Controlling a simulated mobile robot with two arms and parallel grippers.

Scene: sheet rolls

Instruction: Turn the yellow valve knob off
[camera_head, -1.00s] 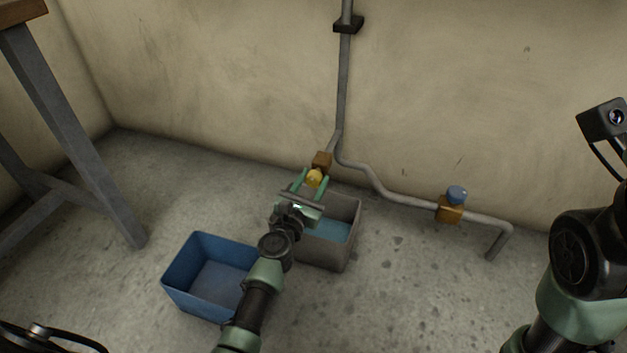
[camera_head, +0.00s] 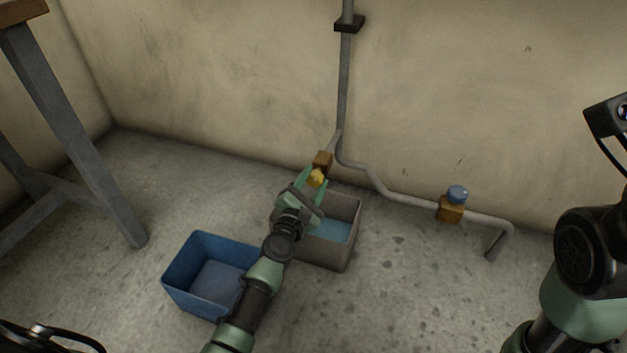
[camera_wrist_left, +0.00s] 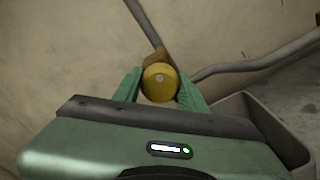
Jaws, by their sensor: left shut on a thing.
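The yellow valve knob (camera_head: 316,178) sits on a brown valve block (camera_head: 323,160) at the end of a short pipe branch low on the wall. My left gripper (camera_head: 314,179) is shut on the knob, with a green finger on each side of it. In the left wrist view the round knob (camera_wrist_left: 160,82) shows face-on between the two fingertips (camera_wrist_left: 159,84), and the brown block is partly hidden behind it. My right arm stands at the right edge of the head view, but its gripper fingers are not visible.
A grey bin (camera_head: 346,251) with blue water stands under the knob. An empty-looking blue bin (camera_head: 183,281) is left of it. A blue knob (camera_head: 457,193) sits on another valve along the grey pipe (camera_head: 405,203). A table leg (camera_head: 92,165) stands at left.

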